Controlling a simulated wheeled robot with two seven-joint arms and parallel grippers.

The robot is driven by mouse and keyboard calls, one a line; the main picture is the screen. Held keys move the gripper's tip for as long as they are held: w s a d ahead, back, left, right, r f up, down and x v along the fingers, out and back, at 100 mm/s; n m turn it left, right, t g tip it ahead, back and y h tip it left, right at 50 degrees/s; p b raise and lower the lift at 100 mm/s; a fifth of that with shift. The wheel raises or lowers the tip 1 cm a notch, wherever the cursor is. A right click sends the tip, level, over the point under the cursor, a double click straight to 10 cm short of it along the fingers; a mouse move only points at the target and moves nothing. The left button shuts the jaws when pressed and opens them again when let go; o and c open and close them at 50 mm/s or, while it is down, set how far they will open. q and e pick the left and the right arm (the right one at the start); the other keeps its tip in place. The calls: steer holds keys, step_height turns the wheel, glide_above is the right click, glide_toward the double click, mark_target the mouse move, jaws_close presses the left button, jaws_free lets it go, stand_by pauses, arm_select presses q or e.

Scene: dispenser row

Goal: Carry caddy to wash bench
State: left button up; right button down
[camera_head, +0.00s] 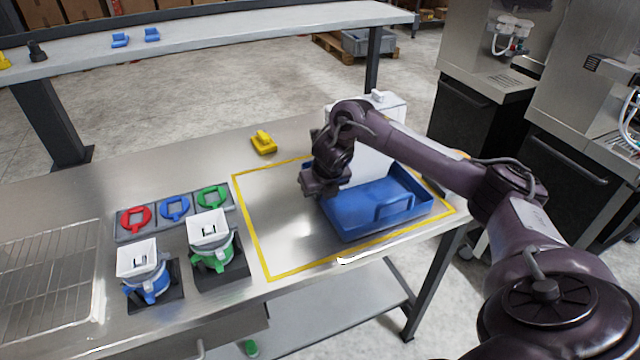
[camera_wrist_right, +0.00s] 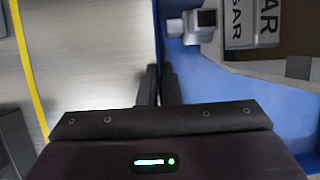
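The blue caddy (camera_head: 350,226), an open tray, sits inside the yellow outline on the steel bench (camera_head: 190,170). My right gripper (camera_head: 325,190) is at its left end. In the right wrist view, the two dark fingertips (camera_wrist_right: 159,86) are close together, astride the caddy's thin blue wall (camera_wrist_right: 158,40); they look shut on it. The caddy's blue floor (camera_wrist_right: 265,90) shows to their right. The finger contact is hidden in the head view. My left gripper is not in view. I cannot tell which surface is the wash bench.
A yellow piece (camera_head: 264,142), coloured rings (camera_head: 175,208), two white-topped containers (camera_head: 209,228) and a wire rack (camera_head: 50,280) are left. A grey shelf (camera_head: 220,30) and steel machines (camera_head: 500,85) stand behind.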

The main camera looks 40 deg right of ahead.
steer(key=c, duration=1.9)
jaws_free()
steer(key=shift+f, duration=0.15)
steer(key=shift+o, duration=1.4)
steer(key=shift+a, duration=0.1)
